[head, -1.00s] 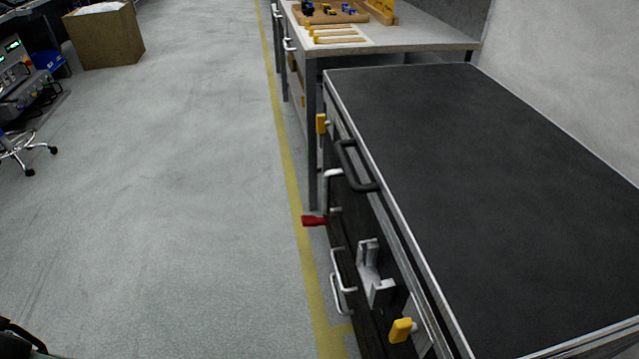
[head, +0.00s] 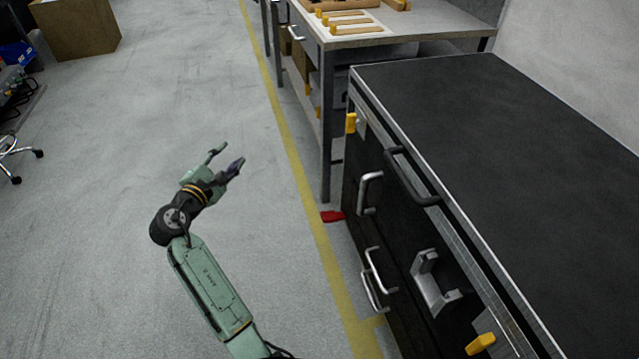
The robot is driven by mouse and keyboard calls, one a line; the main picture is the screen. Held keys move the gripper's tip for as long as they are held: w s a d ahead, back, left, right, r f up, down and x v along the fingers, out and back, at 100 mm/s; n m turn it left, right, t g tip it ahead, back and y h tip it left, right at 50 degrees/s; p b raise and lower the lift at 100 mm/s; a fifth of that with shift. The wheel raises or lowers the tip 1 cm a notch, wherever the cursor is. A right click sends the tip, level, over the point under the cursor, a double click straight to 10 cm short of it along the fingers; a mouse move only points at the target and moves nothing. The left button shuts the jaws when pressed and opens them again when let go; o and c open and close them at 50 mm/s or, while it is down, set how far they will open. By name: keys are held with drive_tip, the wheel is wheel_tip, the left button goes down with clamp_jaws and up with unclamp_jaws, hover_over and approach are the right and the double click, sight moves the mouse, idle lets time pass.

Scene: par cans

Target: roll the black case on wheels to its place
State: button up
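The black case (head: 480,130) stands at the right in the head view, with a flat dark top and metal edges. Its near side carries a black bar handle (head: 408,178), several silver handles, a metal bracket (head: 433,285) and yellow latches (head: 351,123). A red pedal-like piece (head: 332,216) sticks out low at its far corner. Its wheels are hidden. My gripper (head: 229,158) is open and empty above the floor, left of the case and apart from it.
A workbench (head: 400,32) with wooden racks on top stands just beyond the case. A yellow floor line (head: 290,150) runs along both. A cardboard box (head: 75,27) stands at the far left, near a chair base (head: 18,160). The floor between is clear.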

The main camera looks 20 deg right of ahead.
drive_tip(key=s+d+f+g+h, duration=0.3)
drive_tip(key=d, duration=0.4)
drive_tip(key=s+d+f+g+h, duration=0.2)
drive_tip(key=s+d+f+g, duration=0.15)
drive_tip(key=d, duration=0.25)
drive_tip(key=n+g+h+p, duration=0.1)
drive_tip(key=n+g+h, duration=0.15)
drive_tip(key=g, duration=0.25)
approach(360, 192)
drive_tip(key=shift+m+h, duration=0.35)
drive_tip(key=shift+m, duration=0.1)
drive_tip(key=d, duration=0.6)
drive_tip(key=w+d+p, duration=0.1)
drive_tip(key=d, duration=0.2)
drive_tip(key=shift+w+d+f, duration=0.1)
drive_tip(key=shift+d+f, duration=0.15)
drive_tip(key=shift+d, duration=0.1)
drive_tip(key=shift+w+d, duration=0.15)
drive_tip(key=shift+d, duration=0.5)
drive_tip(key=shift+c, duration=0.4)
clamp_jaws()
